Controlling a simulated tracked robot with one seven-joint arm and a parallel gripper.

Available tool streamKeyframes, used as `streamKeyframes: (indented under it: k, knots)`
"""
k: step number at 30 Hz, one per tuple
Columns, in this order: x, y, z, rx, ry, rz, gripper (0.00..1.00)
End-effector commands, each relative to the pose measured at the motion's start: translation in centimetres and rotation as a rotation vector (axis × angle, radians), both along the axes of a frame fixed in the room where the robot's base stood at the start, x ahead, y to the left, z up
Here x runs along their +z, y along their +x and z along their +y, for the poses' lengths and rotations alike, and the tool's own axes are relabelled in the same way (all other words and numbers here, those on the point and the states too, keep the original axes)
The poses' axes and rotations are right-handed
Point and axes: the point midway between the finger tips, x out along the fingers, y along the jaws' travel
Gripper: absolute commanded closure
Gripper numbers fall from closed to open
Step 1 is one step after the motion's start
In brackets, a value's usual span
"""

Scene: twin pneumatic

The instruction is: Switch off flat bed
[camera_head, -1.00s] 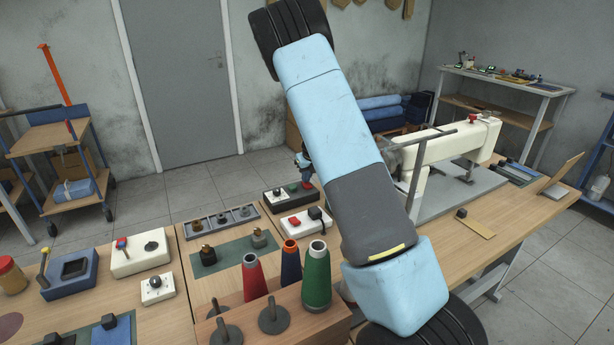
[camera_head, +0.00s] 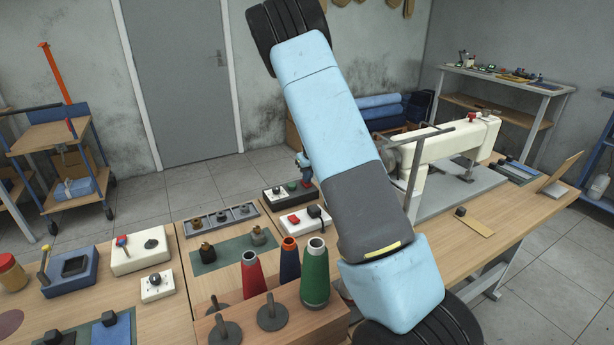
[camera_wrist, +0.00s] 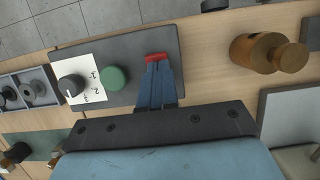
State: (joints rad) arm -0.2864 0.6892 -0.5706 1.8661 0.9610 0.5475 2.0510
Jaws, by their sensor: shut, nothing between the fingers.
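A dark control box (camera_head: 272,197) stands at the back edge of the table. In the wrist view the box (camera_wrist: 135,52) carries a black knob (camera_wrist: 71,86) on a white label, a green button (camera_wrist: 114,77) and a red part (camera_wrist: 156,57), probably a red button. My gripper (camera_wrist: 157,65) is shut and empty, with its blue fingers over the box and their tips at the red part, mostly covering it. I cannot tell whether they touch. The white flat-bed sewing machine (camera_head: 445,146) stands on the right, partly behind my arm.
A white box (camera_head: 296,222) with a red and a black control stands in front of the dark box. Red, blue and green thread cones (camera_head: 315,272) stand nearer. A brass knobbed part (camera_wrist: 266,52) lies right of the dark box in the wrist view.

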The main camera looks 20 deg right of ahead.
Motion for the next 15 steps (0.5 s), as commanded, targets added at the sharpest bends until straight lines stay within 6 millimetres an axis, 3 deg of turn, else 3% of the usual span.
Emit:
streamKeyframes:
  k: [10,15]
  knots:
    - [0.3,0.0,-0.1,0.0,-0.001,-0.002,1.0]
    - [2.1,-0.5,-0.5,-0.005,-0.001,-0.003,1.0]
